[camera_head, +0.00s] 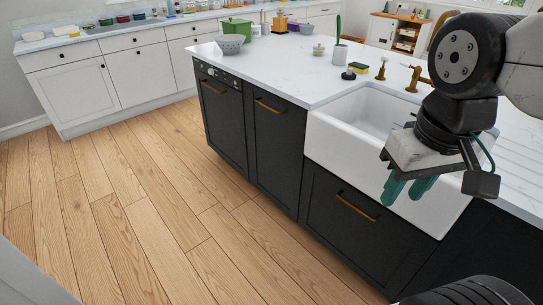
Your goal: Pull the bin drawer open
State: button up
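The dark island has two fronts with horizontal brass handles: a tall narrow front (272,150) left of the sink and a wide drawer front (345,225) under it. No label shows which is the bin drawer; both look closed. The tall front's handle (270,106) is near its top edge, and the wide front's handle (356,207) is at its upper middle. My gripper (408,189) has green fingers, spread with a gap between them and empty. It hangs in front of the white sink, right of the wide front's handle in the picture, touching neither handle.
The white apron sink (335,150) and marble worktop (285,70) stand above the fronts. A dishwasher-like front (222,115) with a control strip is at the island's left end. The wooden floor (150,200) in front is clear. White cabinets (100,80) line the back wall.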

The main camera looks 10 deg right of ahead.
aim_at(277, 124)
jog(key=k, duration=0.35)
jog(key=u, duration=1.2)
jog(key=i, duration=0.65)
jog(key=z, duration=0.9)
jog(key=i, duration=0.55)
jog(key=z, duration=0.5)
